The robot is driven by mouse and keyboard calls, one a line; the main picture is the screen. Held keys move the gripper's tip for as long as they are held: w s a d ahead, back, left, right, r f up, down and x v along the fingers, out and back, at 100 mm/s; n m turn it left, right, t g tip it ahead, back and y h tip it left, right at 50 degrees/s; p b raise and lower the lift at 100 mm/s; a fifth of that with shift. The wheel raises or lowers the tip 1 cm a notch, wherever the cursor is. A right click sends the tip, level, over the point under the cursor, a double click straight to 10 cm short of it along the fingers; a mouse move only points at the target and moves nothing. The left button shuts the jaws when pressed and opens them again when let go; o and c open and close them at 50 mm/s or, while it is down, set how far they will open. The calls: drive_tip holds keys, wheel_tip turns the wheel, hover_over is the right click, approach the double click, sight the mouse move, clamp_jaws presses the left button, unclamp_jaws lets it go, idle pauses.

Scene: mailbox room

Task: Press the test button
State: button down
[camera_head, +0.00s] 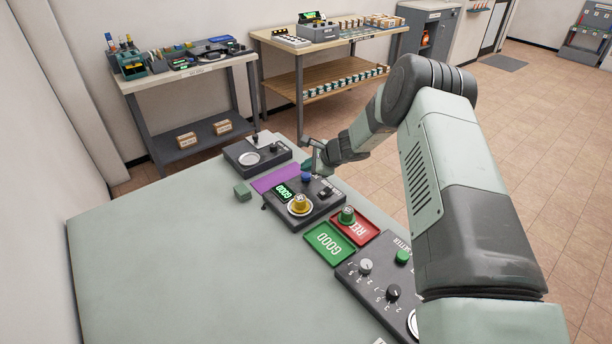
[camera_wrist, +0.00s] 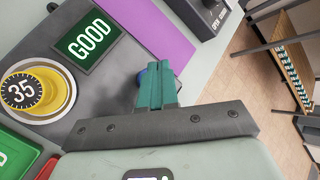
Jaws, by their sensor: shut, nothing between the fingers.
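The dark tester box (camera_head: 322,207) stands on the table with a lit green display (camera_head: 283,191) reading GOOD, which also shows in the wrist view (camera_wrist: 88,45). A blue button (camera_head: 306,177) sits on the box near its far edge; I take it as the test button. In the wrist view the blue button (camera_wrist: 142,78) is mostly hidden behind my fingers. My gripper (camera_wrist: 155,72) has teal fingers, shut and empty, over or right beside the button. I cannot tell whether they touch it. A yellow round piece (camera_wrist: 38,92) marked 35 sits on the box.
A green GOOD tray (camera_head: 328,246) and a red tray (camera_head: 362,228) holding a green-topped piece lie nearer. A knobbed setter panel (camera_head: 375,284) is closest. A purple mat (camera_head: 273,180), a green block (camera_head: 242,191) and another dark device (camera_head: 257,152) lie beyond. The table's left side is clear.

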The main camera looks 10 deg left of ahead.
drive_tip(key=shift+r, duration=2.5)
wheel_tip(320, 180, up, 7)
drive_tip(key=n, duration=0.2)
hover_over(308, 177)
drive_tip(key=s, duration=0.2)
drive_tip(key=s+d+r+n+h, duration=0.1)
drive_tip(key=s+d+r+n, duration=0.25)
drive_tip(key=s+r, duration=0.5)
drive_tip(key=s+d+r+n+h, duration=0.15)
drive_tip(key=s+r+n, duration=0.3)
drive_tip(key=r, duration=0.65)
drive_tip(key=s+d+r+n+h, duration=0.1)
drive_tip(key=s+d, duration=0.3)
drive_tip(key=s, duration=0.6)
drive_tip(key=s+d+r+n+h, duration=0.2)
drive_tip(key=s+d, duration=0.3)
drive_tip(key=s, duration=0.5)
drive_tip(key=s+d+r+n+h, duration=0.2)
drive_tip(key=s+d, duration=0.3)
drive_tip(key=s, duration=0.5)
drive_tip(key=shift+s+d+r+n+t, duration=0.2)
drive_tip(key=shift+r+n+t, duration=0.1)
drive_tip(key=shift+r+n, duration=0.3)
